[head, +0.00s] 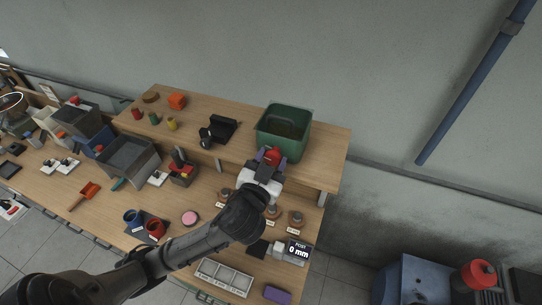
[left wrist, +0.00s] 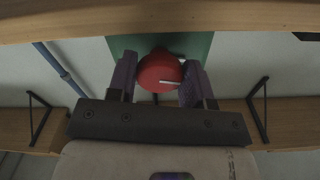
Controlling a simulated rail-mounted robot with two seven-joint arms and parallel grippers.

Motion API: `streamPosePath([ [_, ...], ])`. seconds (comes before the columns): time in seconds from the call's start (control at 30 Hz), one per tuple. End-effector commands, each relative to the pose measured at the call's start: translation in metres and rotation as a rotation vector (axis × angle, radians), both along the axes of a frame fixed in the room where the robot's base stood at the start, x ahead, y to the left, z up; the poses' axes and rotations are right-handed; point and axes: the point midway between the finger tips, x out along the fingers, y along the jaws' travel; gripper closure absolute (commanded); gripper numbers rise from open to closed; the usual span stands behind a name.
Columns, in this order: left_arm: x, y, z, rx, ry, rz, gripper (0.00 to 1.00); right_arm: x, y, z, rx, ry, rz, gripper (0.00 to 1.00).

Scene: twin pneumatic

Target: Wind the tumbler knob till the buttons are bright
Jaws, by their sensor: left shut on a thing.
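A red round knob (head: 271,156) with a white pointer mark sits at the front of a green open box on the shelf. In the left wrist view the knob (left wrist: 160,72) lies between my purple fingers, with the white mark pointing right. My left gripper (head: 266,162) is shut on the knob; it also shows in the left wrist view (left wrist: 158,80). Buttons I cannot pick out for certain; several small round grey pieces (head: 297,218) with labels stand on the bench, and none looks lit. My right gripper is not in view.
The green box (head: 284,131) stands on the raised shelf (head: 330,150). A small dark display (head: 298,250) reading 0 mm, a partitioned tray (head: 225,277), a pink disc (head: 190,217) and red and blue cups (head: 155,229) are on the bench below.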

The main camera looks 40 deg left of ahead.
Motion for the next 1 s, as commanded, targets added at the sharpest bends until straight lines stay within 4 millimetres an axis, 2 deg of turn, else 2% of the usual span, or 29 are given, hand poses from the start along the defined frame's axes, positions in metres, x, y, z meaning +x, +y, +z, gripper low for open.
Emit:
streamPosePath([
  [0.03, 0.000, 0.000, 0.003, 0.039, 0.021, 0.002, 0.77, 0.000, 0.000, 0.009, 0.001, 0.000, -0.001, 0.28],
  [1.0, -0.001, 0.002, 0.005, 0.897, 0.367, -0.001, 0.77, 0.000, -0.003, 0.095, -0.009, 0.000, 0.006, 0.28],
])
